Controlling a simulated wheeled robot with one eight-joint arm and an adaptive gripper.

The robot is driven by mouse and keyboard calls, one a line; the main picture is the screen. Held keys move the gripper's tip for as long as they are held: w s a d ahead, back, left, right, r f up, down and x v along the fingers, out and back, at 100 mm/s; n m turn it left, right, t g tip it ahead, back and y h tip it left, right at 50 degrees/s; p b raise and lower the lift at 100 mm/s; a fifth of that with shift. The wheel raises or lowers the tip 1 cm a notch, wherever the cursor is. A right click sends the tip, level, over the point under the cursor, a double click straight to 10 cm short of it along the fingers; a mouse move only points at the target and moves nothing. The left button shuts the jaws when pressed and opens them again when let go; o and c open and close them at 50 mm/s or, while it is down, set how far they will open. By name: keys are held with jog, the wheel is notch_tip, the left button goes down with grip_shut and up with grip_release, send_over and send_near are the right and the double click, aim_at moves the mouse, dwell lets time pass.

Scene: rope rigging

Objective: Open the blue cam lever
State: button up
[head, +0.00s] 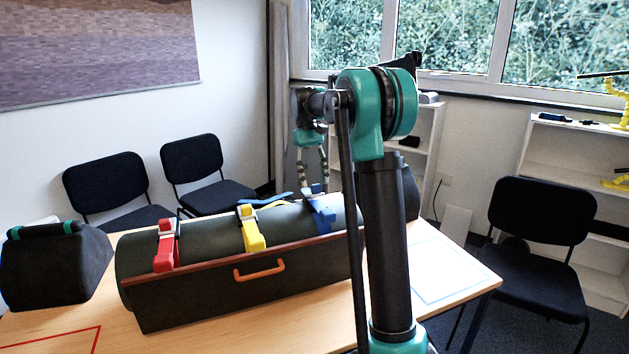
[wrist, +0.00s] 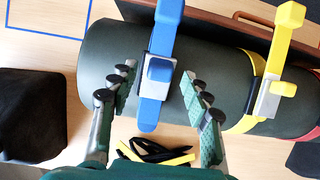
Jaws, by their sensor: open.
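The blue cam lever (head: 322,218) is on the right part of a dark green roll (head: 195,234). In the wrist view the blue cam lever (wrist: 165,32) runs up from a silver buckle with a blue block (wrist: 159,70), toward the roll's wooden-edged side. My gripper (head: 313,180) is above the roll near the blue lever, fingers pointing down. In the wrist view my gripper (wrist: 158,82) is open, one finger on each side of the blue buckle. The fingers look apart from the blue parts, holding nothing. My arm hides the roll's right part in the head view.
Yellow (head: 250,232) and red (head: 166,246) cam levers sit farther left on the roll. A black cradle (head: 200,302) with an orange handle (head: 259,272) stands before it. A dark block (head: 55,275) stands at left. Loose black and yellow straps (wrist: 155,152) lie beside the roll.

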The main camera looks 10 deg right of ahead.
jog(key=d+v, duration=0.1)
jog(key=v, duration=1)
jog(key=shift+a, duration=0.5)
jog(key=shift+r, duration=0.1)
jog(key=shift+c, duration=0.6)
